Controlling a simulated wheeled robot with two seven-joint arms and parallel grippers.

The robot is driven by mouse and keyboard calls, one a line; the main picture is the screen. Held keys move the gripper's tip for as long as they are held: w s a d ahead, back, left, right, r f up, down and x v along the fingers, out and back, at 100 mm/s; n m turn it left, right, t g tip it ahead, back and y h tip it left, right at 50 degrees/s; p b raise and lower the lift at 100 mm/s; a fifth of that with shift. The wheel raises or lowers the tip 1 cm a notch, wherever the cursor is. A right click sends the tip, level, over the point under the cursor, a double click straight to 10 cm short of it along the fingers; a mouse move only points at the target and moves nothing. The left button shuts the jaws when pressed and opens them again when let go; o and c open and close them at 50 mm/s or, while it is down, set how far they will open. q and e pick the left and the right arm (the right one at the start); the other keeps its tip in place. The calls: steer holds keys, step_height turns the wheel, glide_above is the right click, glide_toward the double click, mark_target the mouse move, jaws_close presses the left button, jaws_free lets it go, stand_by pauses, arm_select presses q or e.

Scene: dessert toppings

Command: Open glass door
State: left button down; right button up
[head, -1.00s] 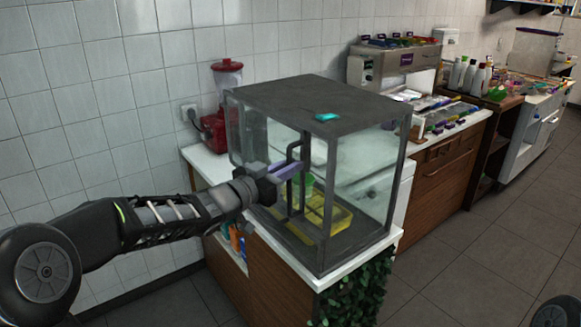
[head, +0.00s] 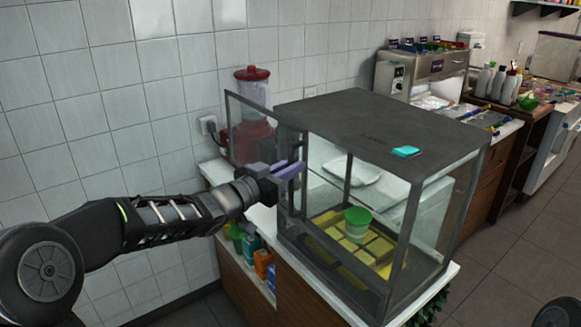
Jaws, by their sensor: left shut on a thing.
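The glass display case (head: 340,120) stands on a white counter with a dark frame and dark top. Its framed glass door (head: 237,122) sticks out past the case's left corner, in front of the red blender. The near left side of the case is uncovered, showing a green-lidded cup (head: 357,222) and a yellow tray (head: 383,270) inside. My left gripper (head: 290,171) is shut at the dark door handle, beside the case's left corner; the grip itself is partly hidden by the fingers. My right gripper is out of view.
The red blender (head: 250,135) stands behind the door near the tiled wall. Bottles sit on a shelf (head: 262,262) below the counter. A teal item (head: 405,151) lies on the case top. Open floor (head: 520,240) lies at the right.

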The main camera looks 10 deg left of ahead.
arm_select(q)
steer(key=c, duration=1.5)
jaws_free()
steer(key=shift+o, duration=0.2)
steer(key=shift+s, duration=0.15)
steer(key=b+v, duration=0.1)
steer(key=v, duration=0.6)
steer(key=shift+s+a, duration=0.15)
steer(key=shift+s, duration=0.1)
